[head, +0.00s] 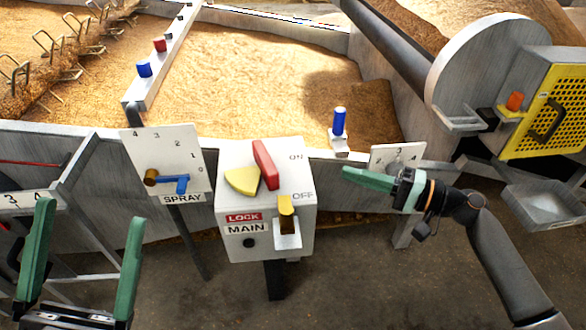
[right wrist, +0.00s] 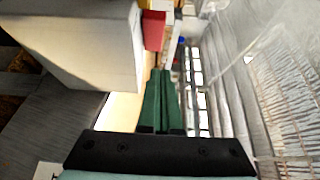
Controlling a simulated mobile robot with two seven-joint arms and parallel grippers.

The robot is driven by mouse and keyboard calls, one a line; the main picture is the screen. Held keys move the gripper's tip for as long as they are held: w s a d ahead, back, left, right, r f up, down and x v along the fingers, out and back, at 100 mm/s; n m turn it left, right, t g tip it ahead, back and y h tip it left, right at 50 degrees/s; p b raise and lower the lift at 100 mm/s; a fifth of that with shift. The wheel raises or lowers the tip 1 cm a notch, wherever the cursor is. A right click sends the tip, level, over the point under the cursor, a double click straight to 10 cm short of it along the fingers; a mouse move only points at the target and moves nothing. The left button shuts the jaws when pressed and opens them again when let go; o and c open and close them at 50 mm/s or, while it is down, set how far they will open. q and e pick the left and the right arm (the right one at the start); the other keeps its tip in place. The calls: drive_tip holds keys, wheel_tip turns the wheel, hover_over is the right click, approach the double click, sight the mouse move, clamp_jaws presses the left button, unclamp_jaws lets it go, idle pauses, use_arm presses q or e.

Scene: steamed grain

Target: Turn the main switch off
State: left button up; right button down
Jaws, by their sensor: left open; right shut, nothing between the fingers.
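The main switch box (head: 236,212) is a grey-white box on a dark post in the middle of the head view, marked ON, OFF, LOCK and MAIN. On its sloping top is a red handle (head: 265,164) beside a yellow wedge (head: 241,181); the handle's upper end lies toward the ON side. A yellow piece (head: 286,205) sits in a bracket below OFF. My right gripper (head: 346,173) is shut and empty, to the right of the box and apart from it. In the right wrist view, the box (right wrist: 85,40) is at the upper left. My left gripper (head: 88,232) is open and empty at the lower left.
The SPRAY panel (head: 167,170) with its blue lever stands left of the box. Another dial panel (head: 398,157) is behind my right gripper. A blue knob (head: 339,122) stands on the trough rim. A yellow mesh guard (head: 552,112) is at the right.

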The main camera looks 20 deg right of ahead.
sight(273, 163)
drive_tip(key=b+x, duration=0.1)
drive_tip(key=x, duration=0.8)
drive_tip(key=shift+w+a, duration=0.25)
drive_tip(key=shift+a, duration=0.05)
drive_tip(key=shift+s+a, duration=0.25)
drive_tip(key=shift+a, duration=0.95)
use_arm(q)
drive_tip(key=shift+f, duration=0.45)
use_arm(e)
drive_tip(key=shift+a, duration=0.65)
